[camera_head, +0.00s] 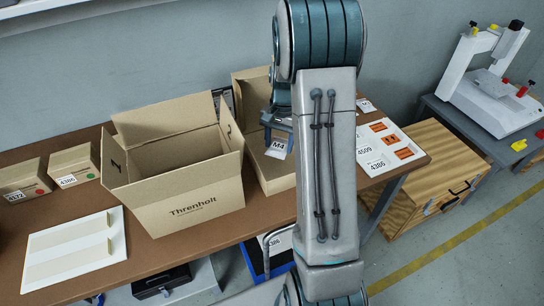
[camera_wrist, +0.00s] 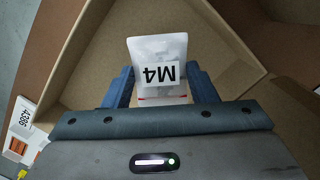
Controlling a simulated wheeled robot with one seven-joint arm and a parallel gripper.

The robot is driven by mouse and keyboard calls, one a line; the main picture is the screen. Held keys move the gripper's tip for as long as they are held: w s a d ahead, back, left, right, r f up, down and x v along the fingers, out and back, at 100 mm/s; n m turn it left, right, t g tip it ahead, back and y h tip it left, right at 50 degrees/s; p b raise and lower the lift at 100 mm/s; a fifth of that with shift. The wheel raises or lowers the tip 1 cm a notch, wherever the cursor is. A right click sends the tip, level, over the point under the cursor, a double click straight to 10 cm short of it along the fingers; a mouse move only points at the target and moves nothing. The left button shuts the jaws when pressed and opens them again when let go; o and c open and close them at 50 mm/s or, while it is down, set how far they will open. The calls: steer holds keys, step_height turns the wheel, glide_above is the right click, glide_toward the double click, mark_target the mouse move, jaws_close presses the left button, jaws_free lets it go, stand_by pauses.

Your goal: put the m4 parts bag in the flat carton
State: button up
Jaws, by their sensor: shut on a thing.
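The M4 parts bag (camera_wrist: 158,58) is a small clear-white bag with an M4 label; it also shows in the head view (camera_head: 277,147). My gripper (camera_wrist: 160,88) is shut on it, with one blue finger on each side. The flat carton (camera_head: 272,178) is an open, low brown box on the table, partly hidden behind my arm. In the wrist view the flat carton's inside (camera_wrist: 215,60) spreads below and around the bag. The bag hangs over the carton; its height above the floor of the carton is hard to tell.
A tall open Threnholt carton (camera_head: 190,200) stands just left of the flat carton. Small boxes (camera_head: 72,165) and a white board (camera_head: 75,250) lie further left. A label sheet (camera_head: 388,148) lies at the right table end. My arm hides part of the table.

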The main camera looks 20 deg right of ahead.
mark_target(271, 148)
steer(key=a+f, duration=0.1)
steer(key=a, duration=0.1)
steer(key=shift+a+f, duration=0.4)
steer(key=shift+f, duration=2)
steer(key=shift+f, duration=0.1)
steer(key=o, duration=1)
steer(key=r, duration=0.8)
steer(key=w+d+r, duration=0.1)
steer(key=r, duration=0.3)
steer(key=shift+w+d+r+p, duration=0.1)
steer(key=shift+p, duration=0.2)
